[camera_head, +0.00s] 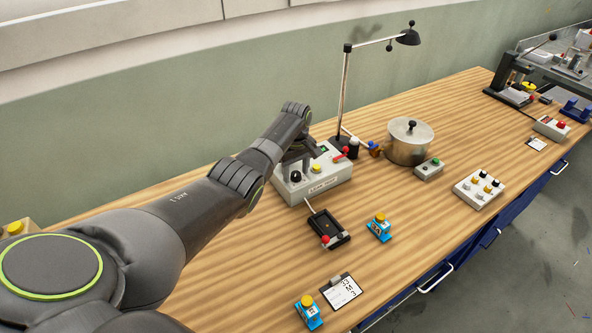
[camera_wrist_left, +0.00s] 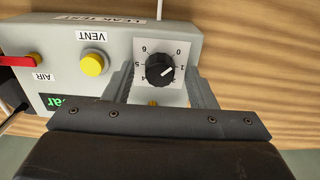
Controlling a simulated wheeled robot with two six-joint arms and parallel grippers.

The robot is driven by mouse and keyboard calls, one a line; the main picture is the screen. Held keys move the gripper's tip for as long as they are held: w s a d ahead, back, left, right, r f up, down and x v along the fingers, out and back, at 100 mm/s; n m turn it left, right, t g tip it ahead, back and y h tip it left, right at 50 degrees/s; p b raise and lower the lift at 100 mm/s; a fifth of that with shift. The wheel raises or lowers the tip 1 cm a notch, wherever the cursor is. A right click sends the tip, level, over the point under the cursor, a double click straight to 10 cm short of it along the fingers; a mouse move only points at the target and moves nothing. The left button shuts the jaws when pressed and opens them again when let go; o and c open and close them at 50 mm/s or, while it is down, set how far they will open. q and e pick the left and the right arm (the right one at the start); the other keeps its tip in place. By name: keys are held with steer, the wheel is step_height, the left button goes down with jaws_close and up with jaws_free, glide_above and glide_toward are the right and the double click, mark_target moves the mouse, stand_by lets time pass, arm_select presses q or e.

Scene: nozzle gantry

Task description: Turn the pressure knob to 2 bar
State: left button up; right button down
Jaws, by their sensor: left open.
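The pressure knob (camera_wrist_left: 160,69) is black and round, on a white dial plate numbered 0 to 6. It sits on the light grey leak test box (camera_head: 322,183), which stands on the bench. The knob's white mark points toward about 1. In the left wrist view my open left gripper (camera_wrist_left: 160,74) has one finger on each side of the knob, with gaps between fingers and knob. In the head view the left gripper (camera_head: 296,163) is over the box's left end and partly hides it. My right gripper is in neither view.
Beside the dial are a yellow VENT button (camera_wrist_left: 94,63) and a red AIR lever (camera_wrist_left: 20,60). A lamp (camera_head: 345,95) and a metal pot (camera_head: 410,143) stand to the box's right.

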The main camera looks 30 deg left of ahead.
arm_select(q)
steer(key=c, duration=1)
steer(key=shift+o, duration=0.2)
steer(key=shift+m, duration=0.3)
steer(key=m+p, duration=0.1)
steer(key=m, duration=0.2)
steer(key=shift+m, duration=0.3)
steer(key=m+p, duration=0.1)
steer(key=m, duration=0.3)
steer(key=shift+m, duration=0.3)
steer(key=m, duration=0.9)
